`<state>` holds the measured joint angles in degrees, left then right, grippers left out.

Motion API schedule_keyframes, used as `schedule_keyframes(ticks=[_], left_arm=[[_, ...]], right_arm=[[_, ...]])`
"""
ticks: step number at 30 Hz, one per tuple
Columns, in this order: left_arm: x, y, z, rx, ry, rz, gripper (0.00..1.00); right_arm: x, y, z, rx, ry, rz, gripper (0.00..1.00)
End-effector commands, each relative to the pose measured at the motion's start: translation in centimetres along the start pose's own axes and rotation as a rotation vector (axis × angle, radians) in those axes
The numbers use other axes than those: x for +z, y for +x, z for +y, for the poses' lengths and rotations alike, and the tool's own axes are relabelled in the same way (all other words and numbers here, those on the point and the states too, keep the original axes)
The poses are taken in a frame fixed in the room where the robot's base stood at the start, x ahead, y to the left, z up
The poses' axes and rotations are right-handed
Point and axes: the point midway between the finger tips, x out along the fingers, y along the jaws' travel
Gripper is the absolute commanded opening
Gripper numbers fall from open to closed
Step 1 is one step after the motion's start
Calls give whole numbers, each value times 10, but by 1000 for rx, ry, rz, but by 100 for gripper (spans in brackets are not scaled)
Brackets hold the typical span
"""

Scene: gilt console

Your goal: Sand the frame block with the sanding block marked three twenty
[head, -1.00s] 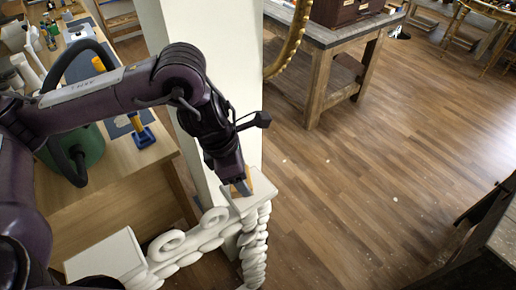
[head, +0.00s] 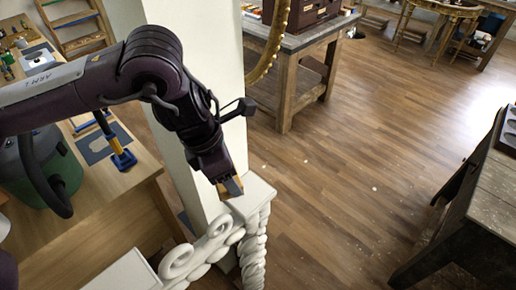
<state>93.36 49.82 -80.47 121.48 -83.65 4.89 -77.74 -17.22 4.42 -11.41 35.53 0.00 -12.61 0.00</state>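My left gripper (head: 231,187) points down beside the top of a white twisted post, near the centre of the head view. A small tan block (head: 222,191) shows at its fingertips, partly covered by a grey finger, and the gripper appears shut on it. No marking on the block can be read, so I cannot tell its number. I cannot tell whether it touches the post's square white top (head: 258,190). I cannot make out a separate frame block. My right gripper is not in view.
White scrollwork (head: 195,255) runs left from the post. A pale pillar (head: 205,90) stands behind my arm. A light wooden bench (head: 115,215) with a blue-based tool (head: 123,158) is at left. A dark bench (head: 490,205) is at right.

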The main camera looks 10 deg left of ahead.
Motion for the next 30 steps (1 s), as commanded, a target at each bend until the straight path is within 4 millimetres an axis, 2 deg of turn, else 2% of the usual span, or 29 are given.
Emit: schedule_keyframes(ticks=[9,19,30], left_arm=[[14,-18,-3,0,2,-1,36],[14,-19,-3,0,0,-1,36],[14,-19,-3,0,1,-1,36]], right_arm=[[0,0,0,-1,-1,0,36],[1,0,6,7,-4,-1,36],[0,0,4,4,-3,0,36]])
